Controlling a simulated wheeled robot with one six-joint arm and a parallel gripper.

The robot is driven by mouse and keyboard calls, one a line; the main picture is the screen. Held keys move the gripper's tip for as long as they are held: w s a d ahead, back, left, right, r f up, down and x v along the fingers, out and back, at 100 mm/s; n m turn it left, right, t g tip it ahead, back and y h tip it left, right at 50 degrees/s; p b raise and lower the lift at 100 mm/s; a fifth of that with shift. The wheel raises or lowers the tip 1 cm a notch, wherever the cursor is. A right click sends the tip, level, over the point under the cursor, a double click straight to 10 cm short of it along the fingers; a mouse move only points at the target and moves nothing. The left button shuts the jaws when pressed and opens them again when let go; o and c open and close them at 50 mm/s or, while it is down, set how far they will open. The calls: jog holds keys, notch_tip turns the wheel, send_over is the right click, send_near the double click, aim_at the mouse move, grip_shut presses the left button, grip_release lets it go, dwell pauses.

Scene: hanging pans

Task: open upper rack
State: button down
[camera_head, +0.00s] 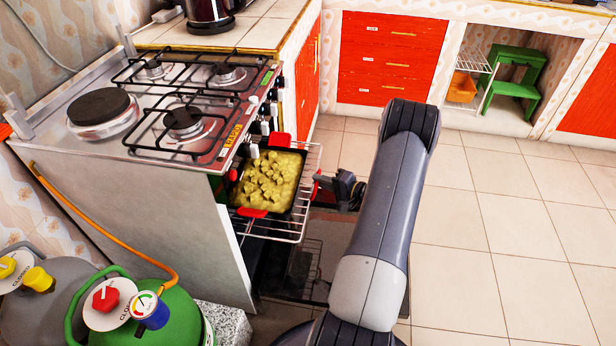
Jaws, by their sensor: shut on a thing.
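The upper rack (308,171) is a silver wire shelf, and it sticks out from the front of the oven under the stove (190,110). A dark baking tray with yellowish pieces of food (268,183) rests on it. The tray has red grips at its ends. My gripper (321,187) is at the rack's outer front edge, shut on it. My arm comes in from the lower right, and the fingertips are small and partly hidden. The oven door (325,250) hangs open below the rack.
Another wire rack (303,262) shows lower down, near the open door. Gas cylinders, one green (165,318) and one grey (50,300), stand at the lower left. The tiled floor (490,240) to the right is clear. Red drawers (390,58) and a green step stool (515,80) are at the back.

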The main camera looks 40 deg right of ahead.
jog(key=shift+s+d, duration=0.3)
jog(key=shift+s, duration=0.05)
jog(key=c, duration=1.8)
grip_release()
jog(key=shift+o, duration=0.2)
jog(key=p+v, duration=0.1)
jog(key=v, duration=0.9)
jog(key=shift+s, duration=0.35)
jog(key=shift+d, duration=0.15)
